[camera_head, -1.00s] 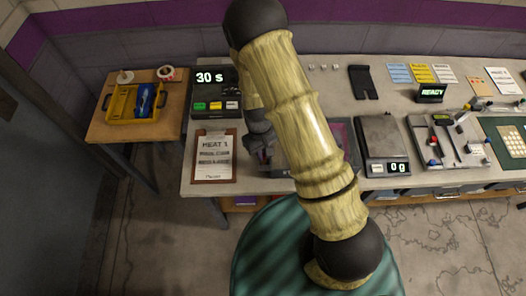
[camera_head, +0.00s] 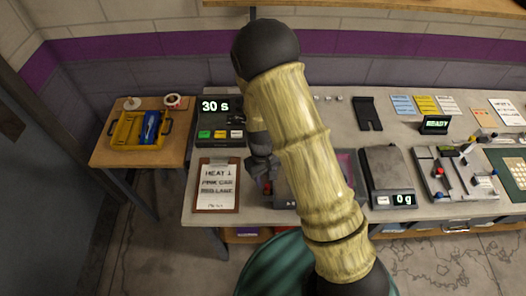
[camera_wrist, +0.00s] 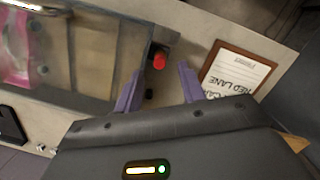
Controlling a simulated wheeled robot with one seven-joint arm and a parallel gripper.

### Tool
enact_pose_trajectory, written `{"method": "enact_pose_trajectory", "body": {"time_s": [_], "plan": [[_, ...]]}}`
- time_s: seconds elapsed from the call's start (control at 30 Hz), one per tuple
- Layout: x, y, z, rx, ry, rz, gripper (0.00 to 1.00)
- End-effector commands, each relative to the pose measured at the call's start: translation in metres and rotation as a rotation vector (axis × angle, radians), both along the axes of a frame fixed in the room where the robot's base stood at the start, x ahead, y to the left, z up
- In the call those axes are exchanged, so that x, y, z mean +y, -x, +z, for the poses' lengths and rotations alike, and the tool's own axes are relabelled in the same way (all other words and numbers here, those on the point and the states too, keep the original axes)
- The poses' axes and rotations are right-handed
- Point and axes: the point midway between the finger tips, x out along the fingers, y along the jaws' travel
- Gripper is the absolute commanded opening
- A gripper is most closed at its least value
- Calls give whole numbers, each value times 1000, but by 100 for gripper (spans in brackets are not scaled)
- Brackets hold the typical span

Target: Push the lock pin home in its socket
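A red knob (camera_wrist: 158,61), which looks like the head of the lock pin, stands at the end of a clear-topped case (camera_wrist: 75,62) in the wrist view. A small dark spot lies just below it in the picture; I cannot tell whether it is the socket. My gripper (camera_wrist: 160,82) is open, with its two purple fingers apart on either side of the knob's line and nothing between them. In the head view my gripper (camera_head: 262,170) is over the bench beside a small red spot (camera_head: 267,187). My arm hides most of the case there. How deep the pin sits is not clear.
A clipboard (camera_head: 217,185) lies close to the left of my gripper. The timer box (camera_head: 218,132) reading 30 s stands behind it. A scale (camera_head: 384,165) and a track fixture (camera_head: 452,175) are to the right. A side table holds a yellow tray (camera_head: 120,133).

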Motion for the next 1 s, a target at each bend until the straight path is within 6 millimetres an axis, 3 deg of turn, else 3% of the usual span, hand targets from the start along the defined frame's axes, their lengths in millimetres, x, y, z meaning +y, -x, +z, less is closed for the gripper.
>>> {"method": "enact_pose_trajectory", "body": {"time_s": [0.7,1.0], "plan": [[9,-18,120,-5,-3,0,40],[10,-19,138,0,1,0,40]]}}
